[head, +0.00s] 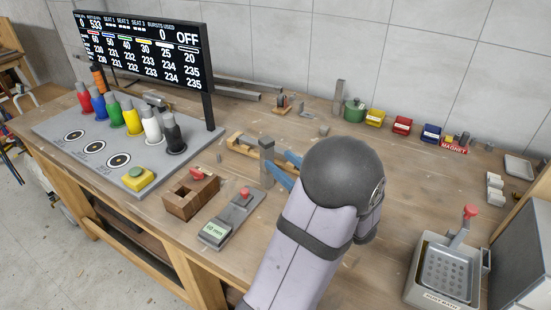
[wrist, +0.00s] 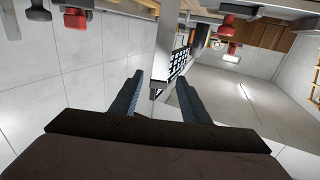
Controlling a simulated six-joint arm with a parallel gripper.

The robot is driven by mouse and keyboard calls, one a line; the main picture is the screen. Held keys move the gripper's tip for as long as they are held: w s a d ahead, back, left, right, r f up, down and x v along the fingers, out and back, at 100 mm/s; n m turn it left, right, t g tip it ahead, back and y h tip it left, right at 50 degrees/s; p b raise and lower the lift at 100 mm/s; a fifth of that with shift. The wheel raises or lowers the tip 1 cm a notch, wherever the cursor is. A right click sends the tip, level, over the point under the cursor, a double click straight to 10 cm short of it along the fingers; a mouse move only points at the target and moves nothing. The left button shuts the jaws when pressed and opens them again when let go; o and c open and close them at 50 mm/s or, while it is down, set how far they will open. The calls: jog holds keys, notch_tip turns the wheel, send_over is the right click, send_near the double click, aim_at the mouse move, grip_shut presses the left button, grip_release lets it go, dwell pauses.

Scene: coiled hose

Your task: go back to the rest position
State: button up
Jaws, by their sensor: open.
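My gripper (wrist: 160,98) shows in the wrist view with its two dark fingers spread apart. Nothing is held between them. Beyond the fingers are a pale upright post and part of a dark panel with white marks, at a distance I cannot judge. In the head view my own arm, with a dark rounded joint, fills the lower middle.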

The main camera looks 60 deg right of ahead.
jog(key=shift+s+a, duration=0.15)
jog(key=shift+s, duration=0.15)
